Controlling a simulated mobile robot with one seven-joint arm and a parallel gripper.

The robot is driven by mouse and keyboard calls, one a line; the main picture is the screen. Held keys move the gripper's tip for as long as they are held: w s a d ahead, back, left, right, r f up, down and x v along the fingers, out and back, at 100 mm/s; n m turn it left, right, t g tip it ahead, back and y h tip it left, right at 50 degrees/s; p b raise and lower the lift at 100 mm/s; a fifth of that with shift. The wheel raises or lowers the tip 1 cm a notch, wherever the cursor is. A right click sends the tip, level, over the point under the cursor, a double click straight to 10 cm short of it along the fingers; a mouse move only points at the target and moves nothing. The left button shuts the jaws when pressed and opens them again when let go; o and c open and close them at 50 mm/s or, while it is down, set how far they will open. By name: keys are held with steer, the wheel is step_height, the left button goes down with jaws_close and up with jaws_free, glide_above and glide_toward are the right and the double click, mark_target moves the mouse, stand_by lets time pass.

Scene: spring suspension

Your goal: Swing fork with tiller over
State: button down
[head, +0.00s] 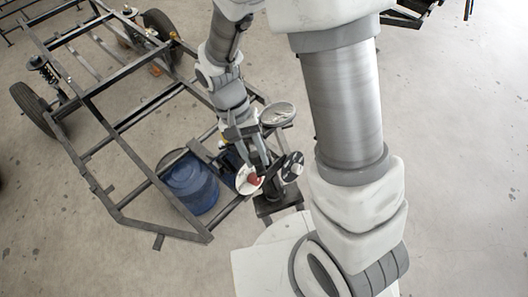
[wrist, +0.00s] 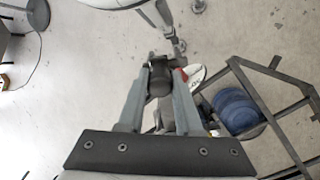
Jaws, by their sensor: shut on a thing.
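The fork with tiller (head: 259,152) stands near the front corner of the dark frame in the head view, partly hidden by my arm. My gripper (head: 241,131) reaches down to its upper part. In the wrist view, my gripper (wrist: 160,82) has its two fingers on either side of a dark rounded part of the fork with tiller (wrist: 159,76) and is shut on it. A white and red piece (head: 249,180) and a black disc (head: 291,167) sit at the lower end. The exact grip contact is small in the head view.
The dark metal frame (head: 125,150) with wheels fills the left. A blue drum (head: 190,187) stands within its corner; it also shows in the wrist view (wrist: 235,111). A round grey-topped thing (head: 278,114) is right of my gripper. The floor (head: 450,170) at right is clear.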

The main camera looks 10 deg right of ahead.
steer(key=shift+a+m, duration=0.3)
steer(key=shift+a, duration=0.1)
steer(key=c, duration=0.6)
jaws_free()
steer(key=shift+f, duration=0.1)
steer(key=p+v, duration=0.1)
steer(key=v, duration=1.6)
steer(key=shift+r, duration=0.25)
